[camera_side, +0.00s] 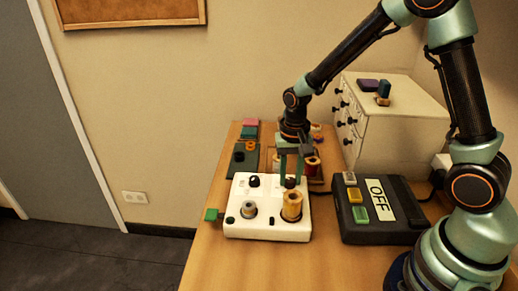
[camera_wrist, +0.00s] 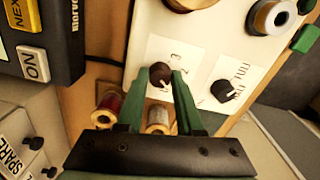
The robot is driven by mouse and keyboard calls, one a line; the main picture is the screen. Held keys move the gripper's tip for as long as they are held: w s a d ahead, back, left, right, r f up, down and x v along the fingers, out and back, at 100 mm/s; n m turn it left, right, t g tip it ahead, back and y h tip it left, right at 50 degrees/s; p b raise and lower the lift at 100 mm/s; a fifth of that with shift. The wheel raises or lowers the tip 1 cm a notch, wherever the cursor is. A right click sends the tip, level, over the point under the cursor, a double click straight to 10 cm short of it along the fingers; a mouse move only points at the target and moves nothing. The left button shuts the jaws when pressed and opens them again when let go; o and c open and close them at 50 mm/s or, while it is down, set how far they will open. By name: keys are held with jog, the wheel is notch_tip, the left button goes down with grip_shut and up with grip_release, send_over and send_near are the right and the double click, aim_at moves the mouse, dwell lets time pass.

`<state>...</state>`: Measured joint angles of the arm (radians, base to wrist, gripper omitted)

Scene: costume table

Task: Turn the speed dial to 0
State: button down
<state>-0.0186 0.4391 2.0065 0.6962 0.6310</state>
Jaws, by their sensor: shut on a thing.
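The white control panel (camera_side: 268,228) stands on the table with two black dials along its back edge. My gripper (camera_side: 291,180) points down at the right-hand dial. In the wrist view my green fingers (camera_wrist: 160,76) are closed around that dark dial (camera_wrist: 160,72), one on each side. A small white pointer mark shows on it; the printed scale beside it is partly hidden and too blurred to read surely.
Two spools, one grey (camera_side: 249,209) and one tan (camera_side: 292,206), stand on the panel's front. A black box (camera_side: 380,225) with coloured buttons and an OFF sign sits to the right. A white drawer cabinet (camera_side: 395,120) stands behind it. More spools lie behind the panel.

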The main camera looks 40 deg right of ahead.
aim_at(290, 180)
jog(key=m, duration=0.6)
jog(key=shift+r, duration=0.1)
jog(key=shift+m, duration=0.4)
jog(key=c, duration=0.6)
grip_release()
jog(key=shift+o, duration=0.2)
notch_tip(290, 180, up, 12)
